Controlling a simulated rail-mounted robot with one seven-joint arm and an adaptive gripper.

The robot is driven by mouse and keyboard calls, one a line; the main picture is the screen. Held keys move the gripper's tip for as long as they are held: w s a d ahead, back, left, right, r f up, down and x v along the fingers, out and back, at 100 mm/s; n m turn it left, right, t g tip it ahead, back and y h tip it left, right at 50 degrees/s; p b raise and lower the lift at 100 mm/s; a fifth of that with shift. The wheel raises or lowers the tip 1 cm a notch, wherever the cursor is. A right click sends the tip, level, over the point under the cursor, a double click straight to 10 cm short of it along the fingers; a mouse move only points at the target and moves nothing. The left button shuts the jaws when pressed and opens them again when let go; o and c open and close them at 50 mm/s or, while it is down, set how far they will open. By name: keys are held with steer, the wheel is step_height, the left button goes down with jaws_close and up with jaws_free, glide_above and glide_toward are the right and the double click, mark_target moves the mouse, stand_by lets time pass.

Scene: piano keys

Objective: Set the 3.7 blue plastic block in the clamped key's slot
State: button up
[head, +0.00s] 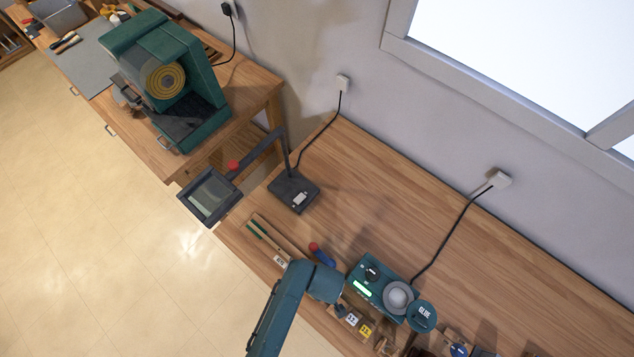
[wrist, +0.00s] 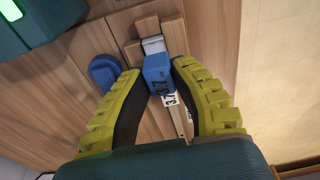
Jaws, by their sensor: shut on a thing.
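In the wrist view my gripper (wrist: 158,80) has its two yellow-padded fingers closed on the sides of the blue block (wrist: 157,70), which is marked 3.7. The block is just above or at a light wooden piece with a white part (wrist: 153,45); I cannot tell whether it touches it. A white label reading 3.7 (wrist: 170,99) shows just below the block. In the head view a long wooden key (head: 262,235) with a white label lies on the bench left of my arm. The fingertips and block are hidden there by my arm, and the slot is not clearly visible.
In the head view a teal glue device (head: 372,280) and glue lid (head: 422,315) stand right of my arm, with small numbered blocks (head: 352,318) nearby. A magnifier stand (head: 293,192) is behind. The bench's back is clear.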

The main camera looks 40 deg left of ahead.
steer(key=o, duration=1.4)
steer(key=shift+c, duration=0.2)
step_height(320, 180, up, 7)
steer(key=p, duration=0.7)
